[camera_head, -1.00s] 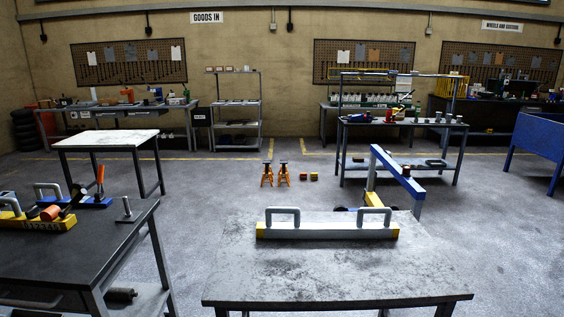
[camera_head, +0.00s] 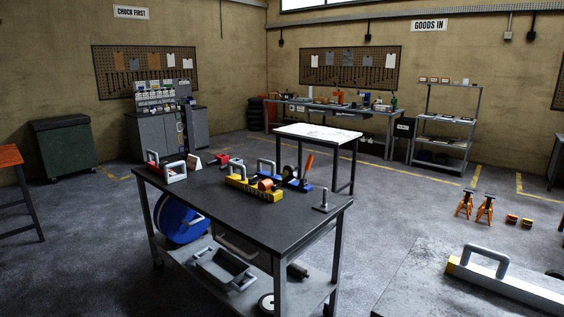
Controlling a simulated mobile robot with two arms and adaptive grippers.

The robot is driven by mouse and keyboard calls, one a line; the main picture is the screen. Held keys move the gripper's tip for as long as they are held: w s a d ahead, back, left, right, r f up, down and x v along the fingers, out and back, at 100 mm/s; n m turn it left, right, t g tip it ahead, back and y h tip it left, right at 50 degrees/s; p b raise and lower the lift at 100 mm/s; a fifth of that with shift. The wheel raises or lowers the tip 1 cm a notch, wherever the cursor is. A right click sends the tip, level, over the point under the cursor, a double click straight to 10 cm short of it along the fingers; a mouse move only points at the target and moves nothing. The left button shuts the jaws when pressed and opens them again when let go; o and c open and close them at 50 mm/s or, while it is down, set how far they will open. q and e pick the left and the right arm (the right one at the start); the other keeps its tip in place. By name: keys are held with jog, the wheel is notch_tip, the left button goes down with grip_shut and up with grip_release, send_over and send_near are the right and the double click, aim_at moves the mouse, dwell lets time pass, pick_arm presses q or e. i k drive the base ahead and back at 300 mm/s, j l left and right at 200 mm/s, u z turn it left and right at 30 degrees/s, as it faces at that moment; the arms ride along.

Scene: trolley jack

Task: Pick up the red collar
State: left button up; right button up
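I cannot tell for sure which item is the red collar. On the dark workbench (camera_head: 225,205), a small red piece (camera_head: 221,160) lies near the back edge, with a dark or grey part beside it. An orange-red cylindrical piece (camera_head: 265,184) sits at a yellow block with grey handles (camera_head: 240,181). A red-sided holder with a grey handle (camera_head: 168,168) stands at the bench's left end. Neither of my grippers is in view.
A blue base with an orange upright handle (camera_head: 306,170) and a grey post (camera_head: 324,200) stand on the bench's right part. Its lower shelf holds a grey tray (camera_head: 225,270) and a blue round item (camera_head: 180,218). A second table (camera_head: 415,285) is at lower right. Floor lies between.

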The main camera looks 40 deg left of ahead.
aim_at(222, 159)
jog(key=u, duration=2.65)
jog(key=i+u, duration=0.35)
jog(key=i, duration=3.45)
